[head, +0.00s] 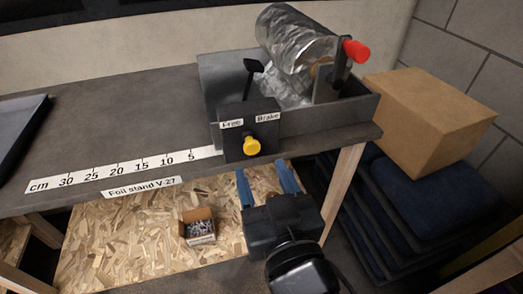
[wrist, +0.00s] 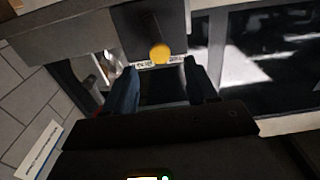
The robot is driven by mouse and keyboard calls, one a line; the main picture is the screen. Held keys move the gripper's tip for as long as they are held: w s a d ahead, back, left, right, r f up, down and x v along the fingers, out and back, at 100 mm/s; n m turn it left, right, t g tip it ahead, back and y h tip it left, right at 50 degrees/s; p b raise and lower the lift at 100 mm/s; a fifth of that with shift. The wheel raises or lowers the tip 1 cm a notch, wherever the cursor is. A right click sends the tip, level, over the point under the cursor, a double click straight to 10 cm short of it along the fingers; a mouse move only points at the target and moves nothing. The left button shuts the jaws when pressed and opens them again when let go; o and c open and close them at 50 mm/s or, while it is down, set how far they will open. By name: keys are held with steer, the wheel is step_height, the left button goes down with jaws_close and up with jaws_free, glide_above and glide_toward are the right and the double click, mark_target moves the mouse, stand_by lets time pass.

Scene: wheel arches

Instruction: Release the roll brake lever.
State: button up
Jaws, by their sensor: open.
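A black lever (head: 253,75) with a flat paddle top rises from the dark brake box (head: 236,147) at the front of a grey tray. Labels "Free" (head: 231,124) at left and "Brake" (head: 268,117) at right sit on the box; I cannot tell which the lever favours. A yellow knob (head: 251,146) sticks out of the box's front; it also shows in the wrist view (wrist: 160,53). My gripper (head: 262,168) is open and empty, just below and in front of the knob, with blue fingers spread. In the wrist view its fingertips (wrist: 162,82) lie either side of the knob's line, apart from it.
The grey tray (head: 358,108) holds a foil roll (head: 296,42) with a red-ended handle (head: 356,50). A cm scale (head: 120,170) runs along the bench edge. A small box (head: 200,226) stands on the lower shelf. A carton (head: 428,112) stands on blue pads at right.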

mark_target(253, 150)
steer(key=p+x, duration=0.1)
steer(key=x, duration=0.6)
steer(key=shift+w, duration=0.15)
steer(key=shift+c, duration=0.5)
steer(key=c, duration=1)
steer(key=shift+o, duration=0.2)
steer(key=shift+s+a+f+n+p, duration=0.15)
steer(key=shift+a+n, duration=0.1)
steer(key=shift+n, duration=0.5)
steer(key=shift+s+a+f+n+p, duration=0.1)
steer(key=shift+a+n, duration=0.1)
steer(key=shift+n, duration=0.6)
steer(key=shift+a+f+n+p, duration=0.15)
steer(key=shift+a+n, duration=0.1)
steer(key=shift+n, duration=0.5)
steer(key=o, duration=1.1)
steer(key=shift+c, duration=0.2)
steer(key=b+v, duration=0.1)
steer(key=v, duration=0.7)
